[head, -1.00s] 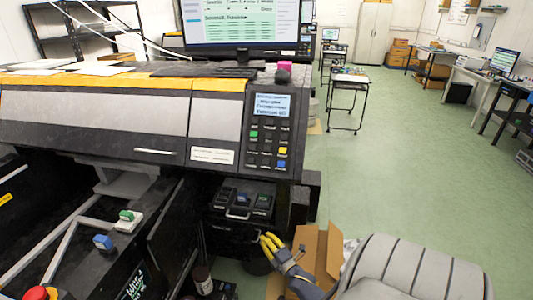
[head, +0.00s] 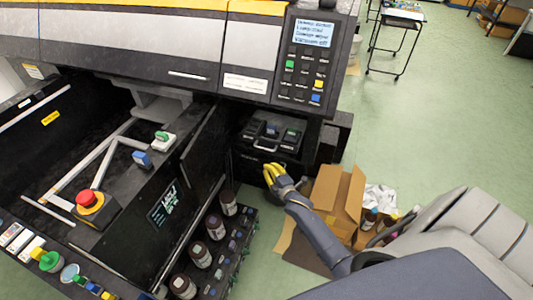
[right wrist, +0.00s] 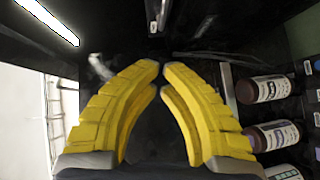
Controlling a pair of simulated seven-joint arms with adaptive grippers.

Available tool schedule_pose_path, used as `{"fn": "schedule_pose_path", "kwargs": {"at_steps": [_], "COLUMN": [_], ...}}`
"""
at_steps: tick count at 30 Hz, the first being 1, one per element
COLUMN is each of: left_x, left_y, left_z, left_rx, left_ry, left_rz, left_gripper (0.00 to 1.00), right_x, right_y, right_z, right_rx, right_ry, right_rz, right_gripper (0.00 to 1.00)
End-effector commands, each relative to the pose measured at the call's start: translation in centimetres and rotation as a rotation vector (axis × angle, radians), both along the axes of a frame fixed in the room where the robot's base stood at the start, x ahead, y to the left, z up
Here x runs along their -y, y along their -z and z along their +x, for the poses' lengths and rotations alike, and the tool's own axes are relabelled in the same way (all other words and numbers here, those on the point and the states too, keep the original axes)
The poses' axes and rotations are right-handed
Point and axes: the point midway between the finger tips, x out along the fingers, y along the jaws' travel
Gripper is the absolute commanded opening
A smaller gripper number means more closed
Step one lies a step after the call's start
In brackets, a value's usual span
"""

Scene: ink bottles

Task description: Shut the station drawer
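The station drawer (head: 262,143) is a black unit beneath the control panel, with dark cartridge-like blocks on top and a pale curved handle (head: 265,149) at its front. It appears to stick out from the housing; how far is hard to tell. My right gripper (head: 268,168) has yellow fingers and is just below and in front of the handle, seemingly apart from it. In the right wrist view my right gripper (right wrist: 162,66) has its fingertips together with nothing visible between them. Ahead of them is a dark surface. My left gripper is not in view.
A black rack with several ink bottles, one the near-drawer bottle (head: 228,203), stands left of my right arm. An open cardboard box (head: 337,190) is close on the right. A dark upright panel (head: 203,150) borders the drawer's left. Green floor lies open at right.

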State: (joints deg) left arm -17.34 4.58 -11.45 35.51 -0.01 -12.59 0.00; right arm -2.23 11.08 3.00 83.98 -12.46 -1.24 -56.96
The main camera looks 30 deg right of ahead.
Motion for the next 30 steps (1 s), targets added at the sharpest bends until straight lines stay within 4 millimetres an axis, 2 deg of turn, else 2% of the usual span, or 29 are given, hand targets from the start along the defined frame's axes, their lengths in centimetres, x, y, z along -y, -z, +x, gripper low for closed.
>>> {"fn": "schedule_pose_path", "kwargs": {"at_steps": [5, 16, 21, 30], "left_x": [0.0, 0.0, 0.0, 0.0], "left_y": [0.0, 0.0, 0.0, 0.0], "left_z": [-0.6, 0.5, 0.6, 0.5], "left_rx": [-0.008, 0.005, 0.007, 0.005], "left_ry": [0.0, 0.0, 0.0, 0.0], "left_rz": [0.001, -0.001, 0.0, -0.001], "left_gripper": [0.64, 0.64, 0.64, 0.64], "right_x": [0.2, 0.7, 2.3, 3.5], "right_y": [0.4, 1.1, 1.7, 2.0], "right_z": [2.9, 8.5, 9.7, 10.7], "right_rx": [0.001, 0.002, 0.0, 0.001], "right_ry": [0.0, 0.0, 0.001, 0.0], "right_rz": [0.0, -0.001, -0.001, -0.002], "right_gripper": [0.0, 0.0, 0.0, 0.0]}}
